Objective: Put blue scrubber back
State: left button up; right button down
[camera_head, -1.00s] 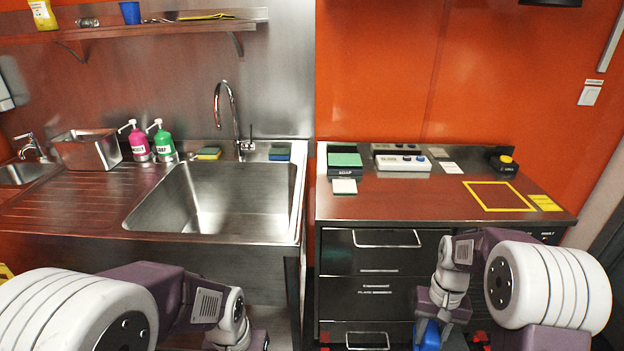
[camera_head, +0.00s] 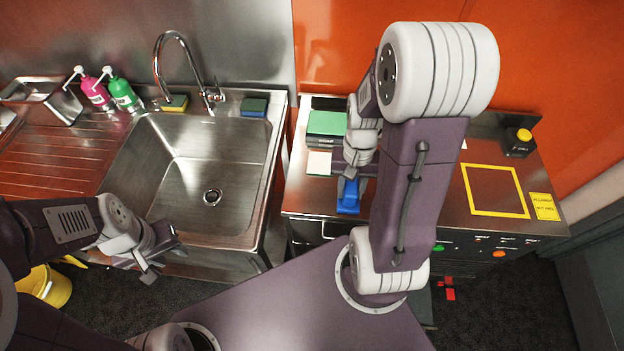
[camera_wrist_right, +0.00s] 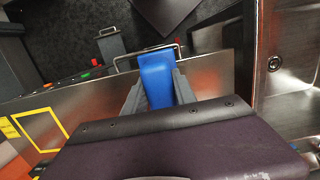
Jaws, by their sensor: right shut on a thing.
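My right gripper (camera_head: 349,188) is shut on a blue scrubber (camera_head: 348,200), held near the front edge of the right-hand counter. In the right wrist view the blue scrubber (camera_wrist_right: 156,78) sits between the two fingers of the right gripper (camera_wrist_right: 158,92), with the counter edge and a drawer handle around it. Its far side is hidden. My left gripper (camera_head: 162,262) is empty, fingers apart, low in front of the sink cabinet.
A blue-and-green sponge (camera_head: 254,107) and a yellow-and-green sponge (camera_head: 175,103) lie on the rim behind the sink (camera_head: 205,185). A green-topped stack (camera_head: 327,122) and a pale pad (camera_head: 319,163) are left of my right gripper. A yellow-outlined square (camera_head: 495,190) on the counter is empty.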

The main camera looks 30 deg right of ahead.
jog(key=w+a+f, duration=0.1)
jog(key=w+f, duration=0.2)
jog(key=w+a+f+p, duration=0.1)
jog(key=w+f, duration=0.2)
jog(key=w+a+f+p, duration=0.1)
jog(key=w+f, duration=0.3)
jog(key=shift+a, duration=0.4)
jog(key=shift+w+d+f, duration=0.1)
jog(key=shift+w+f, duration=0.25)
jog(key=shift+f, duration=0.1)
jog(key=shift+s+f, duration=0.15)
jog(key=shift+s, duration=0.05)
jog(key=c, duration=1.1)
grip_release()
jog(key=shift+o, duration=0.4)
jog(key=shift+w, duration=0.1)
